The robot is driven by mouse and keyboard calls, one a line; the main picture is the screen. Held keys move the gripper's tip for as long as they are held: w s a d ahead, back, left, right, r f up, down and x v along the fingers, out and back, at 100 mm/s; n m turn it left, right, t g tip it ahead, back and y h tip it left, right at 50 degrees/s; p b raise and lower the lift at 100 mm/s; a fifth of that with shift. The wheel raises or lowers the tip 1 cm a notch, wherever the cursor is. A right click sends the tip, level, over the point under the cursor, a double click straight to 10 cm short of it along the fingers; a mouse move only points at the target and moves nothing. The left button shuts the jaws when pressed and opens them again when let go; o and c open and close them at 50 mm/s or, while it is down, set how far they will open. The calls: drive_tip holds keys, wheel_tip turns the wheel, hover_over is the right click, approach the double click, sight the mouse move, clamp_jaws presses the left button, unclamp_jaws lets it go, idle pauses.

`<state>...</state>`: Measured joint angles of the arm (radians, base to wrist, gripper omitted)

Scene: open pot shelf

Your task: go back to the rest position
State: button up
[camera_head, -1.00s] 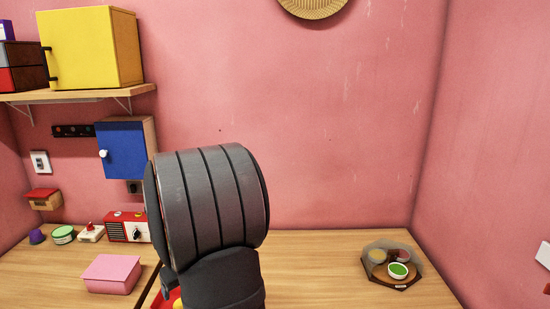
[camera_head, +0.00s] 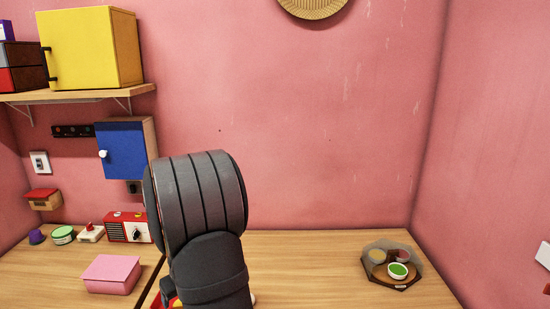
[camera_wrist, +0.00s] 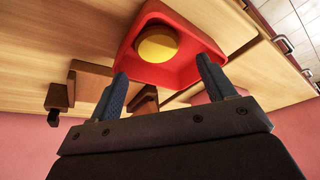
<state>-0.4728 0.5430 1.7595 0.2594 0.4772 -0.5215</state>
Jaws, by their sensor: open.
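My gripper (camera_wrist: 163,88) shows in the wrist view with its two blue-grey fingers spread wide and nothing between them. Beyond the fingertips is a red tray (camera_wrist: 178,74) with a round yellow thing (camera_wrist: 157,44) in it. I cannot tell the distance from the fingers to the tray. In the head view my dark arm stands in the middle and hides the gripper. Small parts of the red and yellow things show at its lower left.
On the wooden counter stand a pink box (camera_head: 111,274), a red radio (camera_head: 127,227) and a tray of small bowls (camera_head: 392,266). A blue cabinet (camera_head: 125,152) and a shelf (camera_head: 80,96) with a yellow cabinet (camera_head: 90,48) hang at left. The counter's middle right is clear.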

drive_tip(key=v, duration=1.7)
drive_tip(key=x, duration=1.7)
drive_tip(key=shift+f, duration=0.3)
wheel_tip(320, 180, up, 6)
drive_tip(key=w+d+f+m+h, duration=0.1)
drive_tip(key=d+m, duration=0.2)
drive_tip(key=d, duration=0.6)
drive_tip(key=w+d+f+m+h, duration=0.1)
drive_tip(key=d+f+m, duration=0.1)
drive_tip(key=d, duration=0.6)
drive_tip(key=w+d+f+m+t+h, duration=0.1)
drive_tip(key=d+m, duration=0.3)
drive_tip(key=d, duration=0.5)
drive_tip(key=shift+w+d+f, duration=0.35)
drive_tip(key=shift+w+f, duration=0.15)
drive_tip(key=shift+f, duration=0.1)
drive_tip(key=w+a+r+n, duration=0.1)
drive_tip(key=w+a+r, duration=0.2)
drive_tip(key=w+a, duration=0.1)
drive_tip(key=shift+w+a+r, duration=0.2)
drive_tip(key=shift+a+r, duration=0.1)
drive_tip(key=shift+a, duration=0.2)
